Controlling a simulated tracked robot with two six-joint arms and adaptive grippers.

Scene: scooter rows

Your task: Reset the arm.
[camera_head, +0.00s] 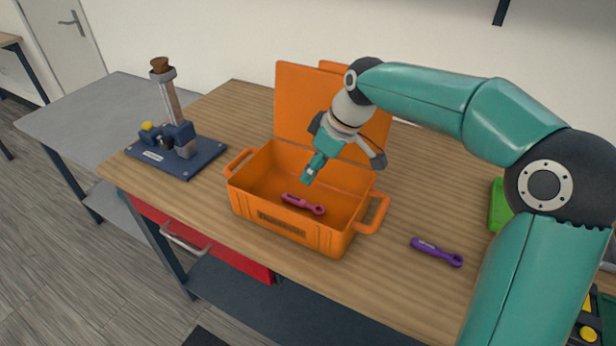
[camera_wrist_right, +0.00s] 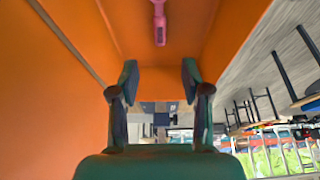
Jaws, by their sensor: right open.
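My right arm reaches in from the right in the head view. My right gripper (camera_head: 340,168) is over the open orange toolbox, with its fingers apart and nothing between them. In the right wrist view the two fingertips (camera_wrist_right: 158,75) stand clearly apart. A pink-red wrench (camera_head: 303,204) lies on the floor of the orange toolbox (camera_head: 290,232), below the gripper and apart from it. The pink wrench also shows at the top of the right wrist view (camera_wrist_right: 159,22). My left gripper is not in view.
The toolbox lid (camera_head: 300,98) stands open at the back. A purple wrench (camera_head: 436,252) lies on the wooden table (camera_head: 400,290) to the right. A blue clamp fixture (camera_head: 176,155) stands at the left corner. A green item (camera_head: 499,206) is partly hidden behind my arm.

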